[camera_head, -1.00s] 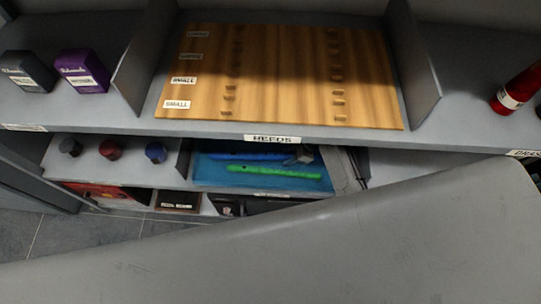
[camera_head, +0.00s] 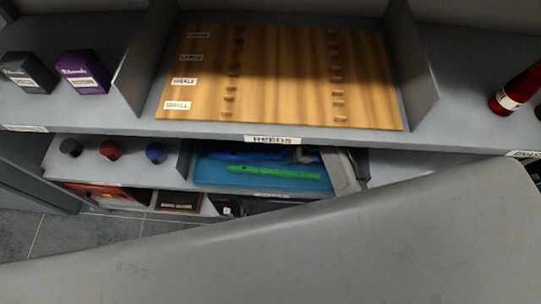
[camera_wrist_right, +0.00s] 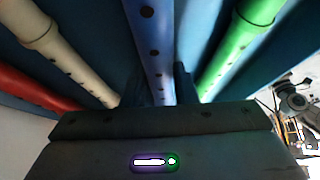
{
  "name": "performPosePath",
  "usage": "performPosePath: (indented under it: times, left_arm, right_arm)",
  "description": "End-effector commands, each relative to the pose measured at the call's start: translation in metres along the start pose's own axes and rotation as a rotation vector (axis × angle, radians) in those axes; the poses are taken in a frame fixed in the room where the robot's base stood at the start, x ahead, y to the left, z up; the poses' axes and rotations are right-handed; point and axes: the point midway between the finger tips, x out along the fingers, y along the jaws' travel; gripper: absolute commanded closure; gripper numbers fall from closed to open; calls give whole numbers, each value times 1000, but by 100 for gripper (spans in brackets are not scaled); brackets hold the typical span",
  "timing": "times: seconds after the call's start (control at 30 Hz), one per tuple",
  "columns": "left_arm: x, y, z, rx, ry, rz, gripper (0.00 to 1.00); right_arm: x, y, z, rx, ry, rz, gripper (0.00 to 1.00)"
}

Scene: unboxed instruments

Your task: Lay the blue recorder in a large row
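The blue recorder (camera_head: 245,156) lies along the back of the blue tray (camera_head: 212,178) on the lower shelf. My right gripper (camera_head: 305,156) is at its right part in the head view. In the right wrist view the blue recorder (camera_wrist_right: 152,40) runs between the two dark fingers (camera_wrist_right: 161,85), which sit close against its sides, so the gripper looks shut on it. The wooden rack (camera_head: 285,75) on the upper shelf is empty, with pairs of small pegs. Its two far rows carry LARGE labels (camera_head: 198,35) and the near two SMALL labels (camera_head: 184,82). My left gripper is out of view.
A green recorder (camera_head: 275,172) lies in front of the blue one. White (camera_wrist_right: 70,55) and red (camera_wrist_right: 30,88) recorders show in the wrist view. The upper shelf edge (camera_head: 200,131) overhangs the tray, and dividers (camera_head: 413,60) flank the rack. Boxes (camera_head: 83,72) stand left.

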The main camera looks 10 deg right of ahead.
Motion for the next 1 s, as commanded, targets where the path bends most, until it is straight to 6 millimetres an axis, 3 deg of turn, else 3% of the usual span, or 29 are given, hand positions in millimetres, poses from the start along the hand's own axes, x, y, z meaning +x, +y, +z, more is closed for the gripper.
performPosePath:
  times: [1.0]
  left_arm:
    - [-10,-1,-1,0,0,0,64]
  right_arm:
    - [-8,0,-5,0,1,1,100]
